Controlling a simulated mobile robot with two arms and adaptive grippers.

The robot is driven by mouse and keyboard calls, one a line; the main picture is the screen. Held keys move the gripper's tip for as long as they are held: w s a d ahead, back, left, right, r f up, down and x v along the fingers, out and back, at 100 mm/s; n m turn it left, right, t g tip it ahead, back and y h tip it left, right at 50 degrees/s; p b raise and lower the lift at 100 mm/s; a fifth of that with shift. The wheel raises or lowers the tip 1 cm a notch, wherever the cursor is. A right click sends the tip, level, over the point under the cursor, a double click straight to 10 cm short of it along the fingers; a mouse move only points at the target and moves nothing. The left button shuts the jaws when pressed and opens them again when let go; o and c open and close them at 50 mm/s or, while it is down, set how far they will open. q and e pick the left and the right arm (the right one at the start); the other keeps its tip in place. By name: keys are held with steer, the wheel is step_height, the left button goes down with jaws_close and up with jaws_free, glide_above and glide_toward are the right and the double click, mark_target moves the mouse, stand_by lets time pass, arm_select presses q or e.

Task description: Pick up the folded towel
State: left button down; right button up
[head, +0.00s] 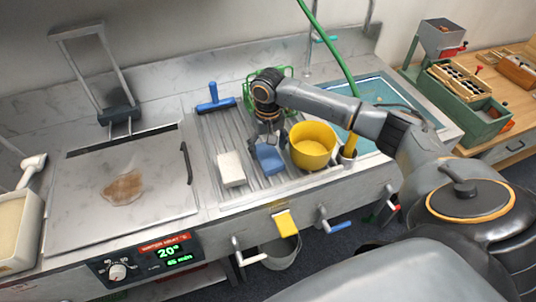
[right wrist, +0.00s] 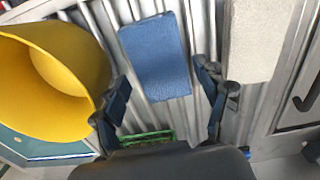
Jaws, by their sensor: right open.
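The folded towel is a blue block-like bundle (head: 269,158) on the ribbed metal drainboard, between a white block and a yellow bucket. In the right wrist view the blue towel (right wrist: 156,57) lies ahead of the fingers, roughly centred between them. My right gripper (head: 268,139) is over the drainboard, right at the towel's far side in the head view. In the right wrist view its two fingers (right wrist: 166,97) are spread apart with nothing held between them. My left gripper is not in view.
The yellow bucket (head: 313,146) stands close right of the towel, and the white block (head: 231,169) lies to its left. A blue squeegee-like tool (head: 214,98) and a green wire rack (head: 280,78) are behind. A water-filled sink (head: 378,92) is at the right.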

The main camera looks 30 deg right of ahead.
step_height(320, 180, down, 2)
steer(key=shift+f, duration=0.1)
steer(key=c, duration=0.9)
steer(key=shift+r, duration=0.55)
step_height(320, 180, up, 2)
steer(key=shift+a+r+b, duration=0.15)
steer(key=shift+r+b, duration=0.05)
steer(key=shift+b, duration=0.5)
steer(key=shift+s+a+r+b, duration=0.3)
steer(key=shift+s+a+r, duration=0.8)
steer(key=shift+a+r, duration=0.7)
steer(key=shift+s+a+r+b, duration=0.25)
steer(key=shift+s+a+r, duration=1.05)
steer(key=shift+a, duration=0.9)
steer(key=shift+s+a+r+b, duration=0.3)
steer(key=shift+s+a+r, duration=0.6)
steer(key=shift+a+r, duration=1)
